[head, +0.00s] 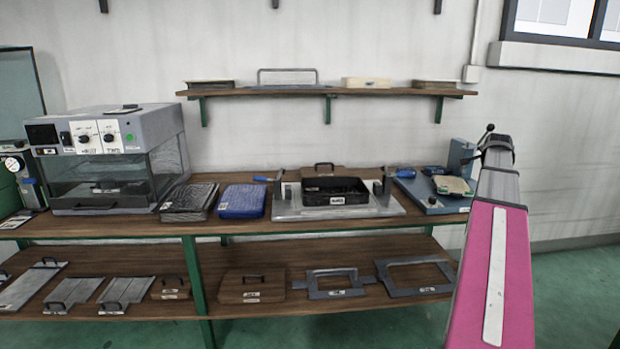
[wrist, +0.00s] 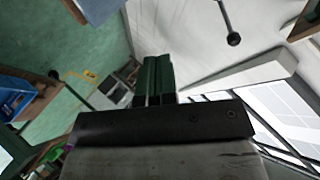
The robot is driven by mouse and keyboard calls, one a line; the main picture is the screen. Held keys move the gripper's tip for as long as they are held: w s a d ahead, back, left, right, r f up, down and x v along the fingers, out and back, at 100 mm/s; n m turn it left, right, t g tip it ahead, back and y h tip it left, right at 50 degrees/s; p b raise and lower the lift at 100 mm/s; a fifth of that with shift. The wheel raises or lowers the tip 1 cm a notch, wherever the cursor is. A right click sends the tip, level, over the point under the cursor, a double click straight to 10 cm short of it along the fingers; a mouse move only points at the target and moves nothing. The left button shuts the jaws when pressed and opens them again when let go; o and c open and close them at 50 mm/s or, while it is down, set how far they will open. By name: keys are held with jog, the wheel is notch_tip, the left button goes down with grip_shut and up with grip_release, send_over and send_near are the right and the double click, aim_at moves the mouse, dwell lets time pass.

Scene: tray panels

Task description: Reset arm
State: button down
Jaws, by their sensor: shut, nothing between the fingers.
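My arm rises at the right of the head view, with a pink link and a grey upper part; my gripper cannot be made out there. In the wrist view my gripper (wrist: 155,80) shows as two dark green fingers side by side beyond a black bar. The fingers are shut with nothing between them. Past them are green floor, white wall and a window, seen tilted. My gripper touches nothing that I can see.
The workbench (head: 345,232) holds a glass-fronted oven (head: 110,160), a blue tray (head: 242,200), a black box (head: 335,191) on a metal plate and a blue device (head: 460,160). A wall shelf (head: 350,91) hangs above. Panels lie on the lower shelf. Floor at right is clear.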

jog(key=s+a+f+n+g+y, duration=0.2)
jog(key=s+a+f+n, duration=0.15)
jog(key=a+f, duration=0.95)
jog(key=s+a+f+n+g+y, duration=0.2)
jog(key=a+f+n, duration=0.2)
jog(key=a+f, duration=0.85)
jog(key=s+a+f+n+g+y, duration=0.1)
jog(key=s+a+f+n+g, duration=0.2)
jog(key=s+a+f, duration=0.5)
jog(key=s+a+f+n+g, duration=0.3)
jog(key=s+a+f+n, duration=0.3)
jog(key=s+a+f, duration=0.3)
jog(key=s+a, duration=0.3)
jog(key=a, duration=0.2)
jog(key=shift+a+y, duration=0.4)
